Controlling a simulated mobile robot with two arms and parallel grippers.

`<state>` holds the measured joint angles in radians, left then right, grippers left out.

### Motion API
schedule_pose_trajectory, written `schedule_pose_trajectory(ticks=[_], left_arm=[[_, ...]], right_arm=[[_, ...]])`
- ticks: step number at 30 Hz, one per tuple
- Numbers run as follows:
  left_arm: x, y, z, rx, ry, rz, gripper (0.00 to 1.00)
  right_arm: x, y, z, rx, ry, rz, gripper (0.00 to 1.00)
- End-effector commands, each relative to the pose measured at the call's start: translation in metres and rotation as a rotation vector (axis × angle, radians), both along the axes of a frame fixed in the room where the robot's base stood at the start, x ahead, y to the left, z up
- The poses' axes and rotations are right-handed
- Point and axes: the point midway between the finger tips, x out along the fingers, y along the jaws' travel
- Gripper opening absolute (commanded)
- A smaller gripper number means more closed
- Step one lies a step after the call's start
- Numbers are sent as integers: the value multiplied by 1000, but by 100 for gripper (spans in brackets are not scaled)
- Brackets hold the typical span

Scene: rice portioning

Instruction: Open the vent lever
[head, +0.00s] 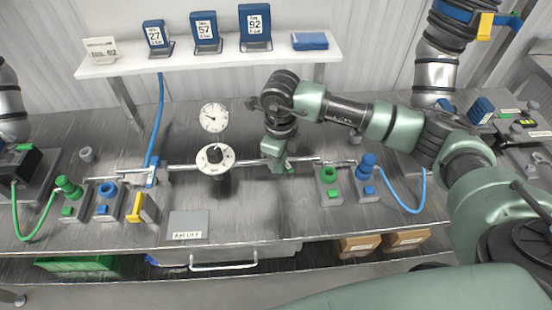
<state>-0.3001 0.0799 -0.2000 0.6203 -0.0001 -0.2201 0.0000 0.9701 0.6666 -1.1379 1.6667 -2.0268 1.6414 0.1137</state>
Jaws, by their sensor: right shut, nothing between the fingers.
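My right arm reaches in from the right, and my right gripper (276,163) points down at the horizontal pipe. It is shut with nothing between its fingers. A small green handle (289,168) shows on the pipe just right of the fingertips; I cannot tell whether they touch. No part is clearly marked as the vent lever, and the gripper hides part of the pipe. A round dial gauge (214,117) stands above a white-faced regulator with a black knob (215,157), left of the gripper. My left gripper is not in view.
A blue valve (152,176) sits on the pipe's left part. Green and blue fittings stand on blocks at left and right, with hoses. A yellow block (135,207) and a grey labelled plate (188,225) are in front. A shelf (180,67) holds signs behind.

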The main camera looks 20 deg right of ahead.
Motion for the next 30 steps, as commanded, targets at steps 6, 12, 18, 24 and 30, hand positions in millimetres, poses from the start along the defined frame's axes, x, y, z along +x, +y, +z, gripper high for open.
schedule_pose_trajectory(ticks=[6,12,18,24,30], left_arm=[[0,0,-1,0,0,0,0],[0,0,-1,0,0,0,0],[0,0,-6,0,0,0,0],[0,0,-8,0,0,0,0],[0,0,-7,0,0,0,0]], right_arm=[[-2,-6,0,-1,1,0,0],[-2,-6,-1,-1,1,-1,0],[0,-19,-1,-3,0,-2,0],[0,-28,0,-1,0,-1,0],[0,-28,0,-1,0,0,0]])
